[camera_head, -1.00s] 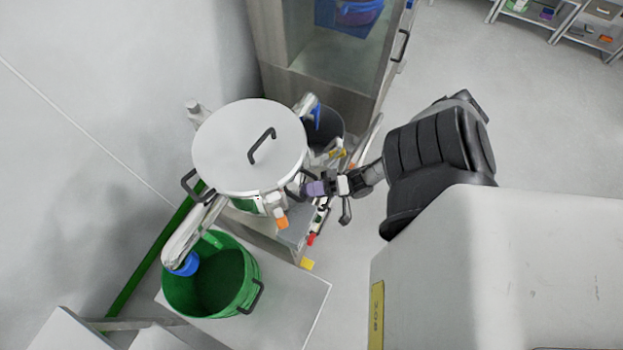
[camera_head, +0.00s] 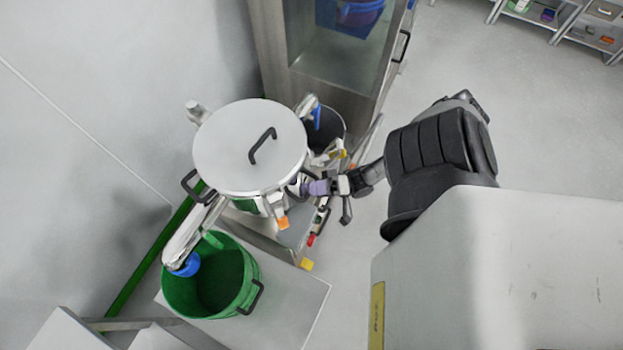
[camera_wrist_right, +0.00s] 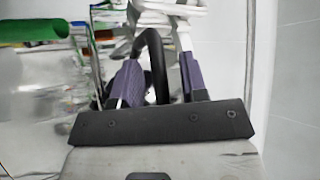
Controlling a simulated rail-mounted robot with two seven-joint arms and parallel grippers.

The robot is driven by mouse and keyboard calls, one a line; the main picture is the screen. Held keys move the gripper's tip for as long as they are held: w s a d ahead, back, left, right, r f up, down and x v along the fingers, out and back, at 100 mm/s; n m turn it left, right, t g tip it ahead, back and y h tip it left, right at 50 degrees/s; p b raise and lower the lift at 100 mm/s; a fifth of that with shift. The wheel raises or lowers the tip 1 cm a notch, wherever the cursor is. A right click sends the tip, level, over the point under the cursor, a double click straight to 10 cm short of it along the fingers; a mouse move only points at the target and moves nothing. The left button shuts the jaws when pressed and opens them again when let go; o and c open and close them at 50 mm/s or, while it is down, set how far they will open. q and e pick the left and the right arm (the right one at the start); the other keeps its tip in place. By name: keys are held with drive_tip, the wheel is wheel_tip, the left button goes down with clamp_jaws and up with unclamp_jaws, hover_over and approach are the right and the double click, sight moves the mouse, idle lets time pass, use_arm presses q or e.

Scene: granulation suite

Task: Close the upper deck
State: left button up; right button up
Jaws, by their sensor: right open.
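The upper deck (camera_head: 252,150) is a round, pale steel drum top with a black bar handle (camera_head: 263,145) across its lid and a black handle (camera_head: 190,184) on its left side. My right gripper (camera_head: 308,187), with purple fingers, is at the deck's right side, near the rim. In the right wrist view, its fingers (camera_wrist_right: 161,78) are open on either side of a curved black handle (camera_wrist_right: 153,52). I cannot tell whether they touch it. The join under the deck is partly hidden. My left gripper is not in view.
A green bucket (camera_head: 250,290) stands on a pale platform (camera_head: 300,305) below a spout. A dark bin (camera_head: 331,124) stands behind the deck at right. A steel cabinet (camera_head: 310,90) stands at the back. Open floor (camera_head: 480,80) lies to the right.

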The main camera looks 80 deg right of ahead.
drive_tip(key=b+v, duration=0.1)
drive_tip(key=v, duration=1.2)
drive_tip(key=shift+s+d+f+b, duration=0.2)
drive_tip(key=shift+s+b, duration=0.1)
drive_tip(key=shift+s, duration=0.05)
drive_tip(key=shift+c, duration=0.4)
